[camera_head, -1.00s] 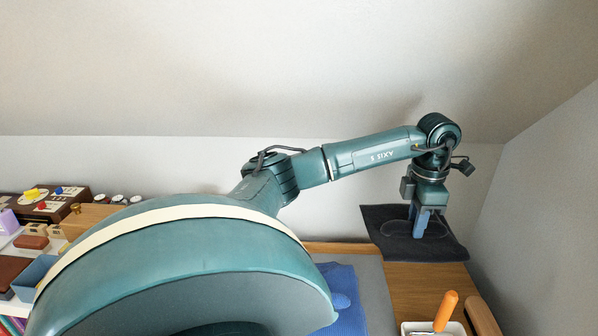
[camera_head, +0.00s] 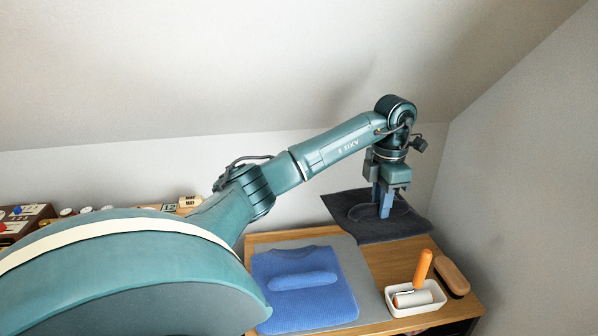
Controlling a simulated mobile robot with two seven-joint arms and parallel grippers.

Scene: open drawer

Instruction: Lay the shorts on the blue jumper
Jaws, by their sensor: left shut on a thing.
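The blue jumper (camera_head: 280,312) lies flat and folded on a grey mat, with a rounded roll of the same blue on top. The pinched part is too small to see clearly. My right gripper is not in view.
A white tray (camera_head: 394,310) holds an orange-handled roller (camera_head: 423,268) at the front right, beside a wooden brush (camera_head: 452,276). Grey mat (camera_head: 358,268) shows bare right of the jumper. Sloping walls stand close behind and to the right. Small blocks (camera_head: 190,202) sit far left.

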